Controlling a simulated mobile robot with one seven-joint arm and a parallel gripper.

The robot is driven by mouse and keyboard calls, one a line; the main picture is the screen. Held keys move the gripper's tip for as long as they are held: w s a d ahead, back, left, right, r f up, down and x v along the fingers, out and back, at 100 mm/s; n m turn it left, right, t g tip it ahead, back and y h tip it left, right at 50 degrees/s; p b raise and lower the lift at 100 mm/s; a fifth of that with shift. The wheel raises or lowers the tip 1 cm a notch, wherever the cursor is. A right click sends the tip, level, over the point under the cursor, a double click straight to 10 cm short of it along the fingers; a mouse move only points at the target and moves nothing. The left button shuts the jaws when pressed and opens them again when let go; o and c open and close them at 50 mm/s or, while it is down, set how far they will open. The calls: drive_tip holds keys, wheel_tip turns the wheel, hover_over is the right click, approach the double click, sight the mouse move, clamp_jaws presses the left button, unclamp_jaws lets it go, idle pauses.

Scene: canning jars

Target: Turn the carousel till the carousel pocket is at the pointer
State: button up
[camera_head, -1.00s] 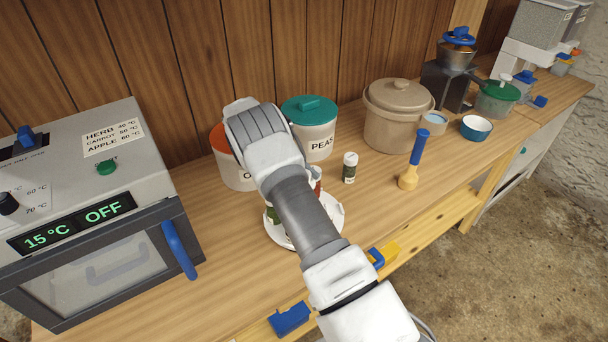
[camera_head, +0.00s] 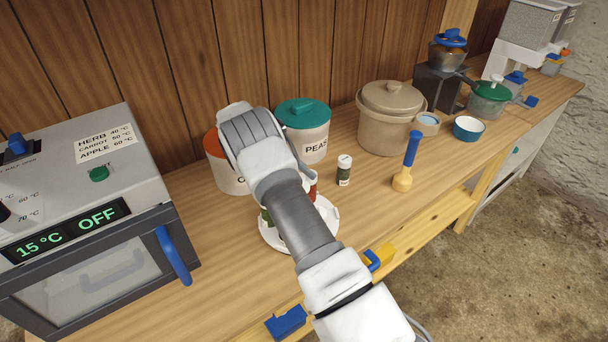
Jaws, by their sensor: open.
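The carousel (camera_head: 272,240) is a round white turntable on the wooden worktop, mostly covered by my arm. Small jars with dark green and red colours show at its edges, partly hidden behind the arm. My arm reaches over the carousel from the lower right. My gripper is hidden behind my own arm links, so its fingers and any contact with the carousel cannot be seen. The carousel pocket and the pointer cannot be made out.
An orange-lidded canister (camera_head: 226,172) and a teal-lidded PEAS canister (camera_head: 305,140) stand behind the carousel. A small spice jar (camera_head: 344,170) and a blue-and-yellow tool (camera_head: 406,165) stand to the right. A dryer box (camera_head: 100,225) stands left. A beige crock (camera_head: 388,120) stands farther back.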

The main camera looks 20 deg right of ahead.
wheel_tip(320, 180, up, 5)
drive_tip(key=shift+f+p, duration=0.1)
drive_tip(key=shift+p, duration=1.05)
drive_tip(key=s+d+r+b, duration=0.1)
drive_tip(key=s+d+r, duration=0.5)
drive_tip(key=d, duration=0.3)
drive_tip(key=shift+s+d, duration=0.15)
drive_tip(key=shift+s, duration=0.45)
drive_tip(key=shift+r, duration=0.1)
